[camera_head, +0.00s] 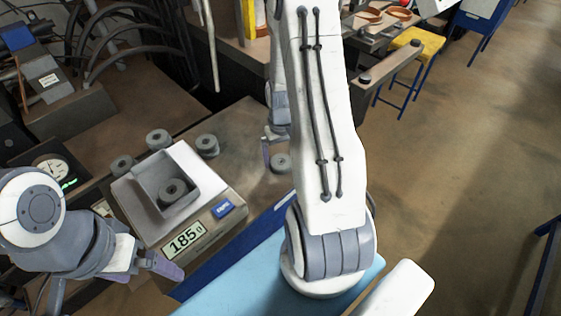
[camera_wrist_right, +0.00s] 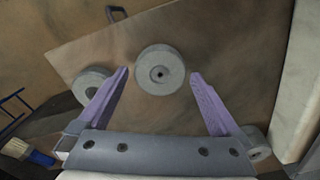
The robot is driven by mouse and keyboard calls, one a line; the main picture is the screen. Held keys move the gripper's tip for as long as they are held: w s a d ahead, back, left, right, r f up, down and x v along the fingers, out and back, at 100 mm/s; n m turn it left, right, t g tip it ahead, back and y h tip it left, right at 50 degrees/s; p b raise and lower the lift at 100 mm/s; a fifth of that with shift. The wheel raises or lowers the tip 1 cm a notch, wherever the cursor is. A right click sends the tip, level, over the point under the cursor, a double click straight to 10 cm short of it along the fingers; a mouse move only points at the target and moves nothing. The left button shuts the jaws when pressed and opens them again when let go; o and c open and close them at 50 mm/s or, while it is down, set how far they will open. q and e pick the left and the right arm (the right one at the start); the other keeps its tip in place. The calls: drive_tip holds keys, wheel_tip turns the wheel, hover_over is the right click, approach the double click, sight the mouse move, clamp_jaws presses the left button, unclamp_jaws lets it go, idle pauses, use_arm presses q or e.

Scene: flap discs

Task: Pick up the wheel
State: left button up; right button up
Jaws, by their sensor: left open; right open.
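A grey wheel with a dark centre hole (camera_wrist_right: 160,70) lies flat on the brown table, between and slightly beyond the fingertips of my right gripper (camera_wrist_right: 158,76) in the right wrist view. The purple fingers are open, with nothing held. In the head view a grey wheel (camera_head: 281,162) lies beside my right gripper (camera_head: 267,150), partly hidden by my arm. Another wheel (camera_head: 174,190) sits in the tray on the scale. My left gripper (camera_head: 152,266) is open and empty at the scale's front left.
The white scale (camera_head: 228,193) reads about 185. In the wrist view, other wheels lie left (camera_wrist_right: 92,84) and right (camera_wrist_right: 256,142) of the fingers, and a pale edge (camera_wrist_right: 300,80) borders the right. Free table lies beyond the middle wheel. A yellow stool (camera_head: 418,42) stands at back right.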

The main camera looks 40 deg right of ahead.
drive_tip(key=shift+w+f, duration=0.1)
drive_tip(key=shift+f, duration=0.75)
drive_tip(key=shift+c, duration=0.3)
drive_tip(key=c, duration=1.3)
drive_tip(key=shift+o, duration=0.2)
drive_tip(key=shift+r, duration=0.15)
